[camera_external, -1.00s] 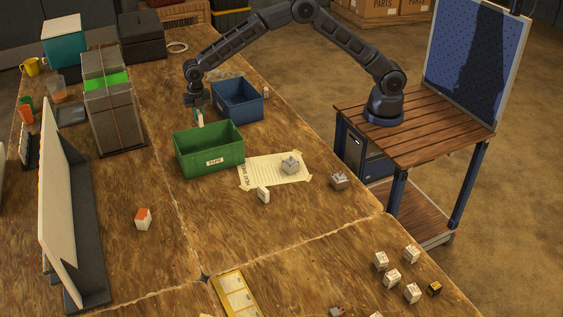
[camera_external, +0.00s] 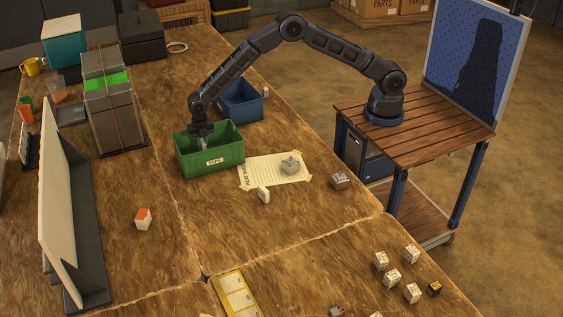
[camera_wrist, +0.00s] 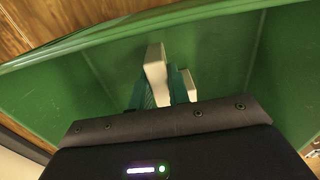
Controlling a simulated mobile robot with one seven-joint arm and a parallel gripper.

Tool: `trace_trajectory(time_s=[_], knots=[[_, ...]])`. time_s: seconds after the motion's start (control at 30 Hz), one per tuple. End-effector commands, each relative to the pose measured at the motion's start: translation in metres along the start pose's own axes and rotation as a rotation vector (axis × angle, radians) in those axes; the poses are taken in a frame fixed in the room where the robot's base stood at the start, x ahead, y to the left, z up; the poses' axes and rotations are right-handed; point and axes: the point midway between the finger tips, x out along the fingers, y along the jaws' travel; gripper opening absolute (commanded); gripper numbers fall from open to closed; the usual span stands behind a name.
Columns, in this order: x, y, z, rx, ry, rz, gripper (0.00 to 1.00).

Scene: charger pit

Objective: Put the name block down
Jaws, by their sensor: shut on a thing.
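My gripper (camera_external: 202,136) is lowered into the open top of the green bin (camera_external: 212,161), which has a "TAPE" label on its front. It is shut on a pale block, the name block, which shows in the wrist view (camera_wrist: 155,72) between teal finger parts. The block is tilted in that view, and its lettering cannot be read. A second pale piece (camera_wrist: 190,86) shows just right of the fingers; I cannot tell what it is. The bin's green wall (camera_wrist: 95,62) surrounds the fingers. Whether the block touches the bin floor is hidden.
A blue bin (camera_external: 240,112) stands just behind and right of the green bin. A paper sheet (camera_external: 262,172) with a grey piece (camera_external: 290,164) lies to the right. A white block (camera_external: 263,195) stands in front of the sheet. The front middle of the table is mostly clear.

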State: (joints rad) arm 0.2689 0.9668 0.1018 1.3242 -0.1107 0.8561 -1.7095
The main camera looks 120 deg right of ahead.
Motion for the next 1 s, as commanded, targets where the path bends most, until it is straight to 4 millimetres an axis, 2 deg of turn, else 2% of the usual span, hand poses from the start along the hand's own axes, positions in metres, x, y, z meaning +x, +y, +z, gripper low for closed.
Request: trace_trajectory(time_s=[0.03, 0.13, 0.53, 0.57, 0.67, 1.0], knots=[[0.009, 0.0, 0.0, 0.0, 0.0, -0.002, 0.0], [0.019, 0.0, 0.0, 0.0, 0.0, 0.0, 0.0], [0.024, 0.0, 0.0, 0.0, 0.0, 0.0, 0.0], [0.025, 0.0, 0.0, 0.0, 0.0, 0.0, 0.2], [0.024, 0.0, 0.0, 0.0, 0.0, 0.0, 0.39], [0.022, 0.0, 0.0, 0.0, 0.0, 0.001, 0.39]])
